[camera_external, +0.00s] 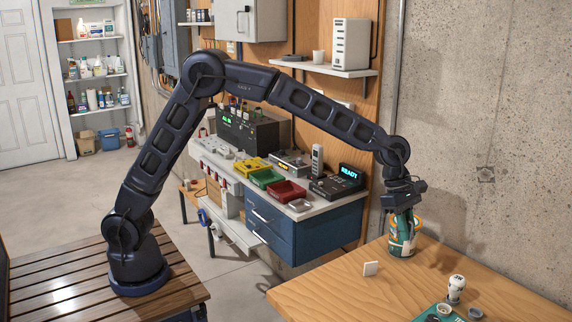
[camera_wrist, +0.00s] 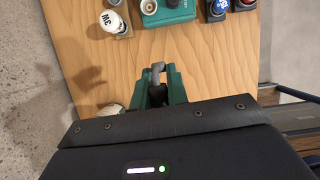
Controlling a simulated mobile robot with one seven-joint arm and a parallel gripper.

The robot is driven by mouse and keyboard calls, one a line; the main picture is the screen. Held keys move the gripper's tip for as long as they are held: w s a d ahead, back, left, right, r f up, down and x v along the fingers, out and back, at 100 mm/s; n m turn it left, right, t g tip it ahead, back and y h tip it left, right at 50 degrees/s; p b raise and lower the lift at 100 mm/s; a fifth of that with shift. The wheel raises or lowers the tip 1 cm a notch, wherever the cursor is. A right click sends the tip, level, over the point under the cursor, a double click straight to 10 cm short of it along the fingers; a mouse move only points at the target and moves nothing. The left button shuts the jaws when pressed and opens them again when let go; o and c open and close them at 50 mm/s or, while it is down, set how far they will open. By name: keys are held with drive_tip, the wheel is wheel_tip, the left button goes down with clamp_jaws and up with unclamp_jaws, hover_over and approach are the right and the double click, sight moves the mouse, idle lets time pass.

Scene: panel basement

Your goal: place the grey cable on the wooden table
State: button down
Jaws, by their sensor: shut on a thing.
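My gripper (camera_external: 403,212) is over the far left part of the wooden table (camera_external: 335,292), pointing down. In the wrist view, its green fingers (camera_wrist: 164,88) are shut on a dark grey piece, the grey cable (camera_wrist: 158,70), which sticks out past the fingertips. The rest of the cable is hidden by the fingers and my wrist. In the external view I cannot make out the cable. The bare wooden table top (camera_wrist: 115,75) lies beyond the fingers; I cannot tell whether the cable touches it.
A green and white canister (camera_external: 402,242) stands at the gripper, very close to the fingers. Bare wood lies at the front left. A concrete wall is behind.

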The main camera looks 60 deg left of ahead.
drive_tip(key=shift+m, duration=0.3)
drive_tip(key=f, duration=0.6)
drive_tip(key=s+d+f, duration=0.1)
drive_tip(key=f, duration=0.6)
drive_tip(key=d+f, duration=0.1)
drive_tip(key=f, duration=0.6)
drive_tip(key=shift+s+d+f, duration=0.1)
drive_tip(key=shift+s+f, duration=0.05)
drive_tip(key=shift+s, duration=0.05)
drive_tip(key=shift+f, duration=0.15)
drive_tip(key=c, duration=1.4)
unclamp_jaws()
